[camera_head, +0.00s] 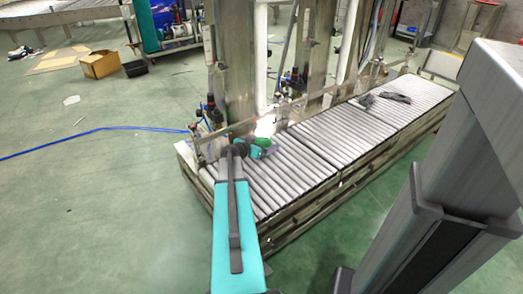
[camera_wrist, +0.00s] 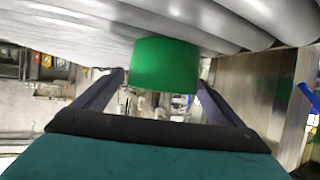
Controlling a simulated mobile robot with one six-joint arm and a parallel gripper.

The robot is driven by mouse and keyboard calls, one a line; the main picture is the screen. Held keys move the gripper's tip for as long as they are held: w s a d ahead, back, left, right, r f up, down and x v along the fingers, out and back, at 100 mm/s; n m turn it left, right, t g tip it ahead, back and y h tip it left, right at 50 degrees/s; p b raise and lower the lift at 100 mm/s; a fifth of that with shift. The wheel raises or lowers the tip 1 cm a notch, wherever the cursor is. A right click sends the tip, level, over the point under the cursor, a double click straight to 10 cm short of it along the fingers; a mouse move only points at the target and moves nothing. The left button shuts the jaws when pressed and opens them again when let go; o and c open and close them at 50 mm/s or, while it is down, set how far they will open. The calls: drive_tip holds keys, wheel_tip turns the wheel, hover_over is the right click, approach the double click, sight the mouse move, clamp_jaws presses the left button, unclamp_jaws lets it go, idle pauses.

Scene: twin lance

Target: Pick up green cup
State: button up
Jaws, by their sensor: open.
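The green cup (camera_wrist: 166,65) shows in the wrist view at the upper middle, against the grey rollers; the picture there appears upside down. My gripper (camera_wrist: 160,80) has its two dark fingers spread, one on each side of the cup, with gaps visible between fingers and cup. In the head view the green cup (camera_head: 263,142) is a small green shape on the near end of the roller conveyor (camera_head: 290,170), just beyond the end of my teal arm. The fingers are too small to make out clearly there.
Metal posts (camera_head: 236,65) and fittings stand along the conveyor's back edge, close to the cup. A dark object (camera_head: 395,97) lies farther along the rollers. A cardboard box (camera_head: 99,64) sits on the floor at the upper left. Rollers right of the cup are clear.

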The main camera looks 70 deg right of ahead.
sight(266, 141)
drive_tip(key=shift+x, duration=1.75)
drive_tip(key=c, duration=1.1)
